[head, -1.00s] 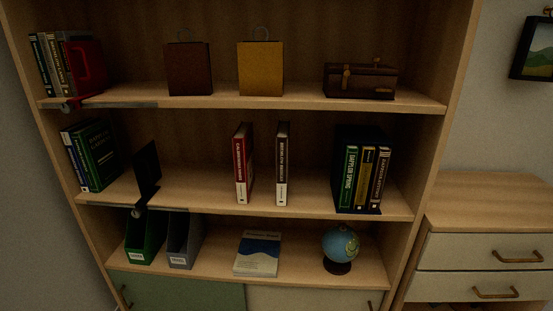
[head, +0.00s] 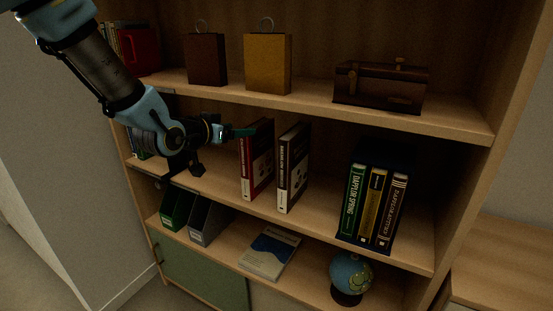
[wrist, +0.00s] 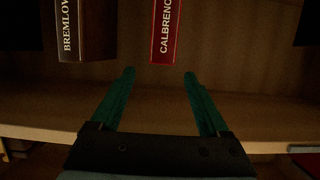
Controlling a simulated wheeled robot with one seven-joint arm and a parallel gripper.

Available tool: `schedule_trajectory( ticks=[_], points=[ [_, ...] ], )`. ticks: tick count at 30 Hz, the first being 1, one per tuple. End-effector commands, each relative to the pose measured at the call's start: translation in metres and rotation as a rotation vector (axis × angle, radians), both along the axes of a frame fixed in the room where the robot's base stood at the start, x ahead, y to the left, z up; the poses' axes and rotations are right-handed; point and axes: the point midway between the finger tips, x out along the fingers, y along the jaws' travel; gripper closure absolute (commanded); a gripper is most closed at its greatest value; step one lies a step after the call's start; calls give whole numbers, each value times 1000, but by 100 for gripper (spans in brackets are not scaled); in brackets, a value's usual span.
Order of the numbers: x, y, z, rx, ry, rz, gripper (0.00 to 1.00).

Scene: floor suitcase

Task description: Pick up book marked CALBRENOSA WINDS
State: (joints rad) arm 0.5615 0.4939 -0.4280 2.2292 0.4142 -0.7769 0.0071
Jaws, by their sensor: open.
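The red book marked CALBRENOSA WINDS (head: 262,165) stands upright on the middle shelf, its spine facing out. In the wrist view its red spine (wrist: 165,32) shows letters starting CALBREN, cut off by the top edge. My gripper (head: 240,132) is in front of the upper part of this book in the head view. In the wrist view my gripper (wrist: 158,73) is open and empty, its two green fingers apart. The red spine lies just beyond the fingertips, roughly in line with the gap between them, nearer the right finger.
A dark book (head: 293,168) stands close to the right of the red one; its spine also shows in the wrist view (wrist: 82,30). Several books (head: 373,205) stand farther right. The upper shelf (head: 300,100) runs just above my gripper. A black bookend (head: 185,162) is at left.

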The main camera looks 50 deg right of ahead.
Motion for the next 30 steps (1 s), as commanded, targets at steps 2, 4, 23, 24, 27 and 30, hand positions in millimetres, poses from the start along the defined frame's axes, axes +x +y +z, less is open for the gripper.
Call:
schedule_trajectory(
  ticks=[2,4,23,24,27,30],
  points=[
    [1,-11,-2,-2,4,-3,21],
    [4,-22,-6,-1,3,-2,21],
    [23,-85,-23,1,2,1,21],
    [24,-89,-25,1,2,1,21],
    [26,-95,-28,1,2,1,21],
    [26,-96,-30,2,1,1,21]
  ],
)
